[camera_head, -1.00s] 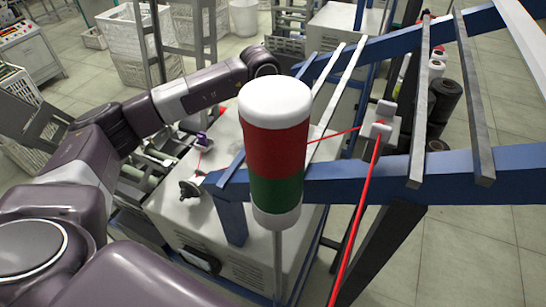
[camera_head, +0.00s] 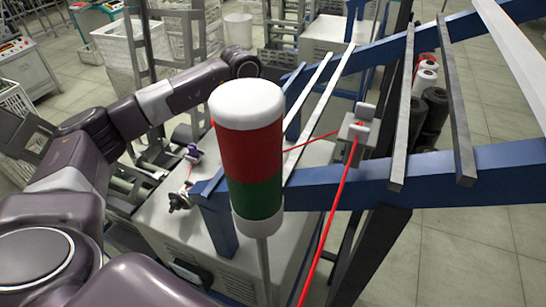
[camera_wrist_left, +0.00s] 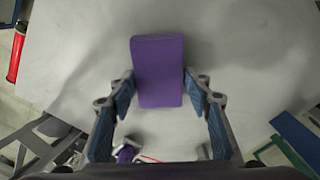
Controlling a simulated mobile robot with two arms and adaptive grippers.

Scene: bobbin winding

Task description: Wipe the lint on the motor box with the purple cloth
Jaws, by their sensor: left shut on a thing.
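My left gripper (camera_wrist_left: 158,90) is shut on the purple cloth (camera_wrist_left: 159,62), a block-like folded pad held between its two blue-padded fingers. In the left wrist view the cloth is over the pale top of the motor box (camera_wrist_left: 70,70); I cannot tell whether it touches. Soft grey patches show on that top, but I cannot tell lint from shadow. In the head view my left arm reaches over the light-grey motor box (camera_head: 160,222), and the gripper and cloth are hidden behind the signal lamp. My right gripper is not in view.
The red, green and white signal lamp (camera_head: 247,150) stands on a pole in front. A blue frame (camera_head: 340,192) with metal bars and a red thread (camera_head: 328,225) spans the right. A small purple spool (camera_head: 193,151) is on the box. White crates (camera_head: 100,45) stand behind.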

